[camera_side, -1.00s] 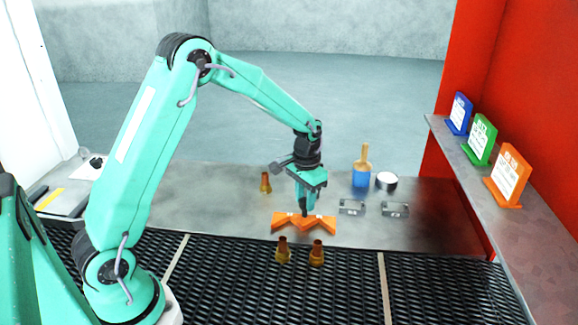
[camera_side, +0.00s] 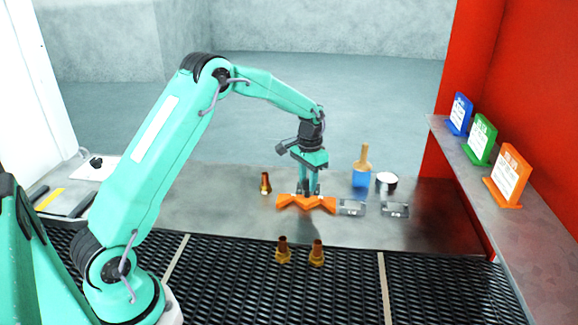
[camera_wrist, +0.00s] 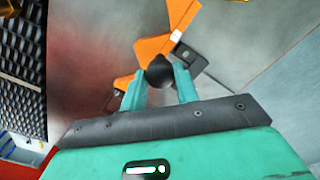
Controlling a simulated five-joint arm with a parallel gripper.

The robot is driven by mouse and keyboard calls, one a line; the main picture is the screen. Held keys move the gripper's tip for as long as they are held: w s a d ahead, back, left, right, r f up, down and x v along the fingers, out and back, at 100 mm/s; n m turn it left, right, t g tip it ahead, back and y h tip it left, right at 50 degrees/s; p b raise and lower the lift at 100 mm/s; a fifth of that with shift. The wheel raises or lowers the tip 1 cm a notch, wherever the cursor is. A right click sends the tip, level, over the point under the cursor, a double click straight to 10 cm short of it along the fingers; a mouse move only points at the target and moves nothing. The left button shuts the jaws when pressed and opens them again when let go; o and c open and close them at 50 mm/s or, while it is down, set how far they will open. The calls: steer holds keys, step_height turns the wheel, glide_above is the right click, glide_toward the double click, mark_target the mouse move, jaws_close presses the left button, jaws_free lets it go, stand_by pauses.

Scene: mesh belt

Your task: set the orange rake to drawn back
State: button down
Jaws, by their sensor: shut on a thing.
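The orange rake (camera_side: 307,204) is a zigzag orange piece on the metal plate behind the mesh belt. It also shows in the wrist view (camera_wrist: 152,48), partly hidden behind my gripper. My gripper (camera_side: 310,190) points down at the middle of the rake. In the wrist view, my gripper (camera_wrist: 159,80) is shut on a dark round knob (camera_wrist: 160,71) that stands at the rake's middle.
Two amber fittings (camera_side: 283,250) (camera_side: 317,253) stand on the mesh belt (camera_side: 220,280) in front of the rake. Another amber fitting (camera_side: 265,184) stands left behind it.

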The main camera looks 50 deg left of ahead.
steer(key=c, duration=1.1)
jaws_free()
steer(key=shift+w+a, duration=0.25)
steer(key=shift+a, duration=0.05)
steer(key=shift+o, duration=0.2)
steer(key=shift+d, duration=0.1)
steer(key=shift+s, duration=0.1)
steer(key=shift+r, duration=0.2)
steer(key=shift+r, duration=3.75)
